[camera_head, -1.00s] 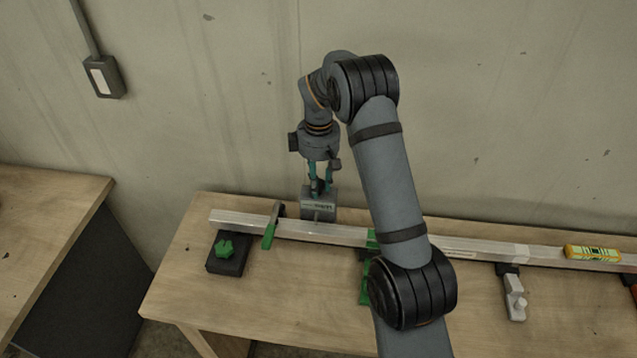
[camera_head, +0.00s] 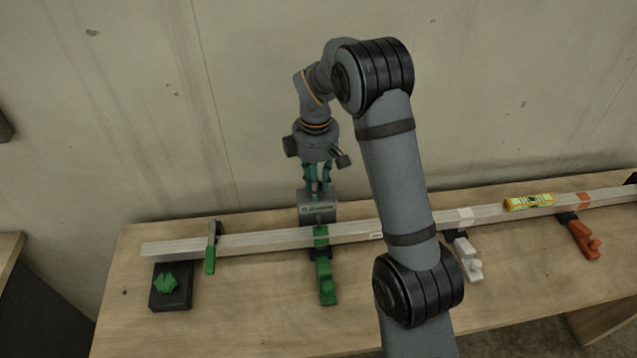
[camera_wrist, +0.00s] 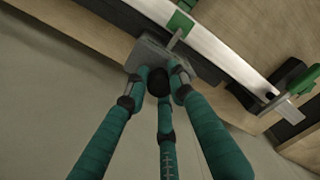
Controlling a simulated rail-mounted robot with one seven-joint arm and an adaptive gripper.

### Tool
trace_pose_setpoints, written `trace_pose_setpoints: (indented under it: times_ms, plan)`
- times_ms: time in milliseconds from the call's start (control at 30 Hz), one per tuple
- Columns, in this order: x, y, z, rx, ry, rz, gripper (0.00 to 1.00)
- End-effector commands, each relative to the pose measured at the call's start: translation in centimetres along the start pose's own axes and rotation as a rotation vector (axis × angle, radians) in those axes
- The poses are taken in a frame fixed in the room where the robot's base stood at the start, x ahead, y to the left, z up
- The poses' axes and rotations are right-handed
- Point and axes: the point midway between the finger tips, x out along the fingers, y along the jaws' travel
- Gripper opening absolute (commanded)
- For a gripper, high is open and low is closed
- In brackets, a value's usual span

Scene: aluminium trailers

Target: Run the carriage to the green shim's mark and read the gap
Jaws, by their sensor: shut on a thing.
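My gripper (camera_head: 318,188) is shut on the dark knob of the grey carriage (camera_head: 317,208), which sits against the back of the long aluminium rail (camera_head: 265,240). In the wrist view my gripper (camera_wrist: 158,75) closes around the knob (camera_wrist: 158,84) above the carriage (camera_wrist: 146,53). A thin pointer (camera_wrist: 178,38) on the carriage reaches over the rail and appears to line up with a green mark (camera_wrist: 180,23). The green mark (camera_head: 320,237) sits on the rail just in front of the carriage, above a green shim-like piece (camera_head: 326,284). No gap reading is legible.

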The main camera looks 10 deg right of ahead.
Motion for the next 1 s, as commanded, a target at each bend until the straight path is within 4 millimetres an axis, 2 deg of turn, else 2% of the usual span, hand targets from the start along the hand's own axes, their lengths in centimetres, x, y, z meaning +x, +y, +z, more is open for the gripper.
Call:
trace_pose_setpoints:
  times_ms: [300,333,667,1000]
  plan:
    - [-0.16,0.2,-0.11,-0.006,0.003,0.007,0.0]
    - [-0.16,0.2,-0.12,-0.006,0.003,0.007,0.24]
    - [-0.08,0.1,-0.09,-0.005,0.002,0.004,0.43]
    - [-0.5,0.13,-0.11,-0.004,0.002,0.005,0.43]
